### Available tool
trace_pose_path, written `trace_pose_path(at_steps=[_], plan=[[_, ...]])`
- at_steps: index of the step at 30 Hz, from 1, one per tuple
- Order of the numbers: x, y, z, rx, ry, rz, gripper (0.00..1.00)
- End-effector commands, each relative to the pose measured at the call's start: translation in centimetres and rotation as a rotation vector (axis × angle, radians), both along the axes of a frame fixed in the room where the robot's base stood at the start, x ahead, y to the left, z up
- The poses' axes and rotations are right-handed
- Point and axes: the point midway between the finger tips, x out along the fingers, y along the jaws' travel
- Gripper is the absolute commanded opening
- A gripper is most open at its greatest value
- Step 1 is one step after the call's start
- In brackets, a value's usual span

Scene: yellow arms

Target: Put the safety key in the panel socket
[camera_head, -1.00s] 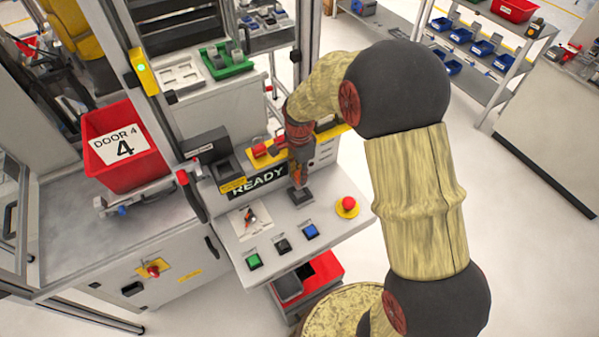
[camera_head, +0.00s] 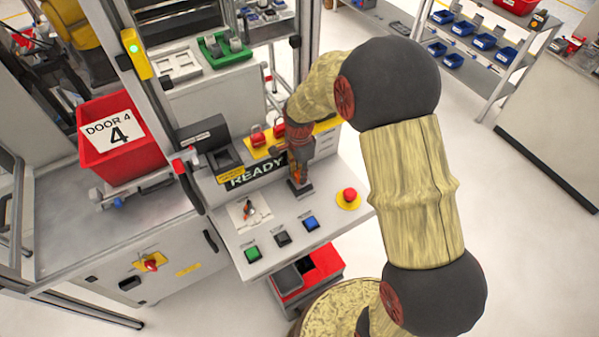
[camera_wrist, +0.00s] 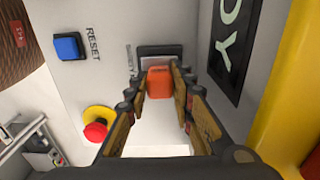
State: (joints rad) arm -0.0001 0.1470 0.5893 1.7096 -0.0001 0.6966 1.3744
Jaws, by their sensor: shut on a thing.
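The orange-red safety key (camera_wrist: 159,82) is held between the fingertips of my gripper (camera_wrist: 160,84) in the wrist view. My gripper (camera_head: 299,170) points down over the panel in the head view, and its fingers mostly hide the key there. The dark panel socket (camera_wrist: 161,51) lies right at the key's far end in the wrist view. It also shows as a dark block (camera_head: 300,188) under my fingertips in the head view. I cannot tell whether the key is inside the socket or only touching it.
The sloped panel carries a red emergency button (camera_head: 349,195) on yellow, and blue (camera_head: 311,223), black (camera_head: 283,238) and green (camera_head: 252,254) buttons. A READY display (camera_head: 255,174) stands behind, close to my gripper. A red bin (camera_head: 130,165) stands left.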

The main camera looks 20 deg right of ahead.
Motion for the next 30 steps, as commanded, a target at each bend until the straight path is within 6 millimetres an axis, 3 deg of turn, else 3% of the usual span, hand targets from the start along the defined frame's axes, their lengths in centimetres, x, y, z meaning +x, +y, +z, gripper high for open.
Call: trace_pose_path(at_steps=[9,10,20,30], plan=[[0.03,0.00,-0.07,0.000,-0.001,0.000,0.00],[0.03,0.00,-0.07,0.000,-0.001,0.000,0.25],[0.02,0.00,-0.07,0.000,-0.001,0.000,0.44],[0.02,0.00,0.06,0.000,-0.001,0.000,0.45]])
